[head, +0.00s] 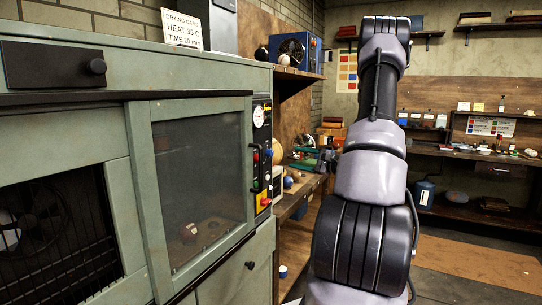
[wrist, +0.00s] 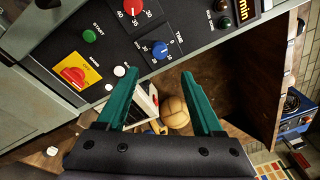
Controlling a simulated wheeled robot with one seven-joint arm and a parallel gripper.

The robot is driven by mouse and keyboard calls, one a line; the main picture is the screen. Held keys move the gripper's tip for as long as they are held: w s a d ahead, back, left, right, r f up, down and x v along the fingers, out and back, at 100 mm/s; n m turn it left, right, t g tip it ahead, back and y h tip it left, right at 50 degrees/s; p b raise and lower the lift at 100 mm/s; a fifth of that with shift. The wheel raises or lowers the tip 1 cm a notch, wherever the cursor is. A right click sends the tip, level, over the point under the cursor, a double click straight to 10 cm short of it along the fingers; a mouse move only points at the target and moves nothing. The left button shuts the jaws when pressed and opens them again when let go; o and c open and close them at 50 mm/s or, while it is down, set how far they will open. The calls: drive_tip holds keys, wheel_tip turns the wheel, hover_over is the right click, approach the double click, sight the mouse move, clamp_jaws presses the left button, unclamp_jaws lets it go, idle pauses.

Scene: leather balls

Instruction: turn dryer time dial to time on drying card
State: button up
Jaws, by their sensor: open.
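The drying card (head: 185,30) stands on top of the green dryer (head: 95,190) and reads heat 35 C, time 20 min. The time dial is a blue knob (wrist: 160,49) on the dryer's black control panel, with the word TIME beside it; it also shows in the head view (head: 269,153). Its exact setting is too small to read surely. My gripper (wrist: 160,75) has green fingers, spread open and empty. In the wrist view the fingertips lie just below the blue knob, one to each side, apart from it. My gripper also shows in the head view (head: 294,161), right of the panel.
A red heat dial (wrist: 131,9), a green button (wrist: 89,35) and a red-and-yellow switch (wrist: 73,75) share the panel. A leather ball (wrist: 175,111) sits on the wooden bench behind my fingers. A blue machine (head: 295,52) stands on a shelf at the back.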

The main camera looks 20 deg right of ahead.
sight(272, 153)
drive_tip(key=x, duration=1)
drive_tip(key=shift+w+a+r, duration=0.1)
drive_tip(key=shift+a, duration=0.1)
clamp_jaws()
